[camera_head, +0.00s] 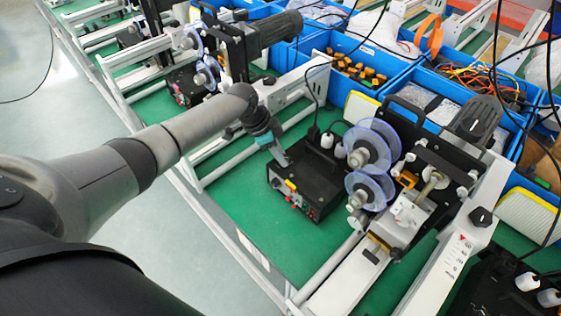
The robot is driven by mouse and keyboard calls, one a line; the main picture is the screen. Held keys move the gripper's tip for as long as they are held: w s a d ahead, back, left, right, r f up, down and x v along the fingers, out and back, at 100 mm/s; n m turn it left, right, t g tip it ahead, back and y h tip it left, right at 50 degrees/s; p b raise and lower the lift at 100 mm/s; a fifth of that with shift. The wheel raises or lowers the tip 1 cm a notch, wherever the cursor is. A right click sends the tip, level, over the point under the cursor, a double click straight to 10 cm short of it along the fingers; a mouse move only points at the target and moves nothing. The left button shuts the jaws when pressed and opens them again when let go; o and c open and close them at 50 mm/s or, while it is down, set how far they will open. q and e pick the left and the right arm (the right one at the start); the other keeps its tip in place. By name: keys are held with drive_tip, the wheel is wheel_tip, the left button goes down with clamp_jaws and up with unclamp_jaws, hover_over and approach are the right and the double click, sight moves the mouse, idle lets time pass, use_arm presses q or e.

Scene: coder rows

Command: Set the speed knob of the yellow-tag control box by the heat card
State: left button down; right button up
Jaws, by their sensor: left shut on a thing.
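The control box (322,172) is black and stands on the green bench mat, left of the blue reels. My left gripper (284,158) reaches in from the left and is at the box's upper left edge. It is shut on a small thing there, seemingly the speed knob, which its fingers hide. I cannot make out the knob's setting. I cannot pick out a heat card. My right gripper is not in view.
A machine with clear blue reels (371,146) stands close to the right of the box. Blue bins (381,66) with parts and wires lie behind. A white rail with a scale and black knob (481,217) is at right. Green mat (235,195) is clear left of the box.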

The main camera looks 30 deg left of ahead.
use_arm(q)
drive_tip(key=shift+w+a+f+m+g+h+b, duration=0.1)
drive_tip(key=shift+m+g+h+b, duration=0.4)
drive_tip(key=shift+m+b, duration=1.4)
drive_tip(key=shift+g, duration=0.3)
drive_tip(key=c, duration=0.6)
unclamp_jaws()
drive_tip(key=v, duration=1.5)
drive_tip(key=shift+r+p, duration=0.3)
drive_tip(key=shift+f, duration=0.1)
